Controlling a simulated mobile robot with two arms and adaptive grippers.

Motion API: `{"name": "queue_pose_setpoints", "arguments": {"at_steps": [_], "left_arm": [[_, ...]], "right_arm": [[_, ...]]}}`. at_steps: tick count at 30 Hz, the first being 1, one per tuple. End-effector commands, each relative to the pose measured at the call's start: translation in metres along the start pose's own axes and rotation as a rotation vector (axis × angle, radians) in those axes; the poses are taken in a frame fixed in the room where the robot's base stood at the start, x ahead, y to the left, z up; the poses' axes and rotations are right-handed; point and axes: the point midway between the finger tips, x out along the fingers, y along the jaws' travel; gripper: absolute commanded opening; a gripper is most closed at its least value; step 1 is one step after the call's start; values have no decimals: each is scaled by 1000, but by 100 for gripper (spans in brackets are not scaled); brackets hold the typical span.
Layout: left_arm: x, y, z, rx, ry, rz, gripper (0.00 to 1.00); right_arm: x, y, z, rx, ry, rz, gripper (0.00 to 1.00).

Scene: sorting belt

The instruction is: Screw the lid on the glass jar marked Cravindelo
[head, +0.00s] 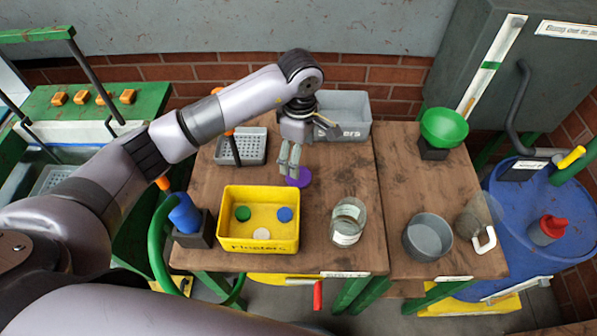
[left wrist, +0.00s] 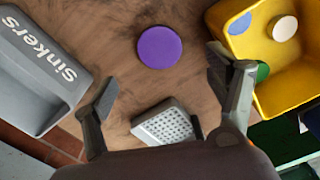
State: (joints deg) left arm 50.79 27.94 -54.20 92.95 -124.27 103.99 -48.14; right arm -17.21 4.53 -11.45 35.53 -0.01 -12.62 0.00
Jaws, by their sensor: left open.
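A glass jar (head: 348,222) with a white label stands upright and open-topped on the table's front, right of the yellow bin. Its label is too small to read. A flat purple round lid (head: 299,177) lies on the table behind the jar and to its left; it also shows in the left wrist view (left wrist: 159,47). My left gripper (head: 290,160) is above the table close to the lid, pointing down. In the left wrist view its fingers (left wrist: 161,84) are spread and empty, with the lid beyond the tips. My right gripper is in neither view.
A yellow bin (head: 258,245) holds green, blue and white discs. A grey bin (head: 341,131) marked Sinkers stands behind; a grey perforated tray (head: 240,160) is at back left. A metal pot (head: 427,238), a clear jug (head: 478,218) and a green bowl (head: 444,127) stand right.

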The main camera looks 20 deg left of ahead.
Motion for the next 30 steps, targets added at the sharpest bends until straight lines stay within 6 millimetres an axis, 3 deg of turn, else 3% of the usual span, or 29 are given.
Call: {"name": "queue_pose_setpoints", "arguments": {"at_steps": [6,20,25,30], "left_arm": [[28,0,0,0,0,-1,79],[37,0,0,0,-1,-2,79],[61,-1,1,-1,-1,-6,79],[81,1,1,0,-1,-1,79]], "right_arm": [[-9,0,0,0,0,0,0],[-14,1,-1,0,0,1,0],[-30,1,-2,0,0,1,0],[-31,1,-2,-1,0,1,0]]}}
